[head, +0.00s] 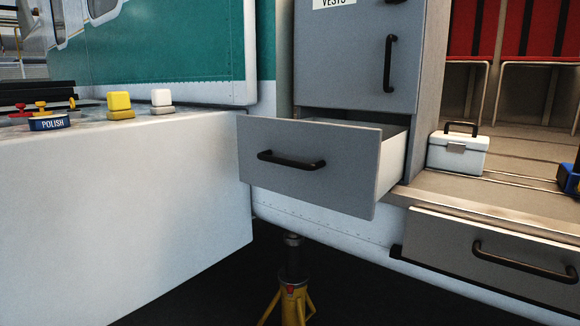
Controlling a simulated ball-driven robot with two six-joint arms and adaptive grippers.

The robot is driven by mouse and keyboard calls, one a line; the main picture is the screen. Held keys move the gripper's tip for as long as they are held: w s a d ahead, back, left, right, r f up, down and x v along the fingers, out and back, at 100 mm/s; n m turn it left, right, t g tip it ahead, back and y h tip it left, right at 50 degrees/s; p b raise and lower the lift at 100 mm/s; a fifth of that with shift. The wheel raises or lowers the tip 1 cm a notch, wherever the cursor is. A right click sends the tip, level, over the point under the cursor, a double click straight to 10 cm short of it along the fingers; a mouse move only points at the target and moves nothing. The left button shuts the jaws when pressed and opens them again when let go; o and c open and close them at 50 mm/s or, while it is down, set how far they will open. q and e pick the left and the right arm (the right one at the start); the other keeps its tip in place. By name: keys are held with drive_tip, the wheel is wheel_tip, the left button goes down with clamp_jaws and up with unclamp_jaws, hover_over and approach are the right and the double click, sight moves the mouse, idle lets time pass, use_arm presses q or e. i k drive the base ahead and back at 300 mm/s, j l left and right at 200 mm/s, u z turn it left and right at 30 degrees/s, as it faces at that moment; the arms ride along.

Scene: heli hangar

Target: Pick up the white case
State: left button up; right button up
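The white case (458,155) has a black handle on top and a grey latch on its front. It stands upright on the cabin floor (513,190), right of the grey cabinet and close to the floor's front edge. Nothing is touching its handle. Neither of my grippers shows in the head view.
A grey drawer (308,165) with a black handle stands pulled out, left of the case. A lower drawer (490,255) sits below the floor edge. A blue object (570,178) is at the right edge. Red seats (520,30) stand behind. A yellow jack (292,295) stands below.

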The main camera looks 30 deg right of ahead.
sight(459, 153)
drive_tip(key=z, duration=1.85)
